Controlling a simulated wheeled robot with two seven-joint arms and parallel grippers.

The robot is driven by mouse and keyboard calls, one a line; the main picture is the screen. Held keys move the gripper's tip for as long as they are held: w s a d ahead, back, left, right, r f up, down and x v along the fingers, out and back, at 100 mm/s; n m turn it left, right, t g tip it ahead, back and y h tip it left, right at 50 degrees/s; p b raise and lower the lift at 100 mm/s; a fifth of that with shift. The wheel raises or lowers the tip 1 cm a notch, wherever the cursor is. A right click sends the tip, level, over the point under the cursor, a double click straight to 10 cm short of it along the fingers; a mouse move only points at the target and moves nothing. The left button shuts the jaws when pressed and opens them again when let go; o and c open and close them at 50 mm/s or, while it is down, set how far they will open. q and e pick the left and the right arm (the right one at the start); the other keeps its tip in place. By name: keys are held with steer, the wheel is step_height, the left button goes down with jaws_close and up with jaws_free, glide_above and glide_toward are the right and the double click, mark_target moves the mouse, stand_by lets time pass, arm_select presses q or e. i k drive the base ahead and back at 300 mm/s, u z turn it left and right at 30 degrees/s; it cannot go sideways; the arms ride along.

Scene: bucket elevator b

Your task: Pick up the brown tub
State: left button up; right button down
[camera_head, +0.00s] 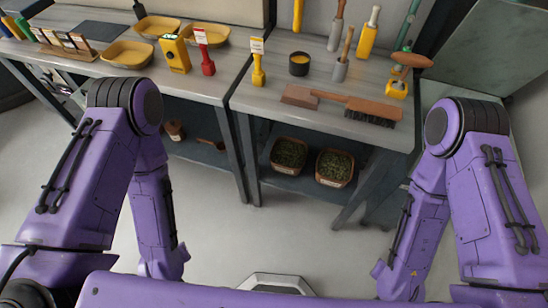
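Two brown tubs filled with green leafy matter stand side by side on the low shelf under the right-hand table. The left brown tub (284,170) and the right brown tub (329,183) each show a pale label at the front. A smaller brown pot (174,131) stands on the low shelf under the left-hand table. Both my purple arms are bent, with the elbows raised and the forearms hanging down. Neither gripper shows; the lower ends of the forearms run behind my own body, apart from the tubs.
The right-hand table (270,97) holds a brown-handled brush (350,106), a dark can (299,64) and upright tools. The left-hand table carries yellow trays (127,54) and a red tool (206,64). Table legs (247,160) flank the shelf. The floor (275,235) in front is clear.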

mark_target(288, 155)
steer(key=z, duration=0.05)
steer(key=k, duration=1.1)
steer(key=u, duration=1.25)
steer(key=i, duration=1.45)
steer(key=z, duration=0.9)
steer(key=i, duration=0.35)
steer(key=z, duration=0.3)
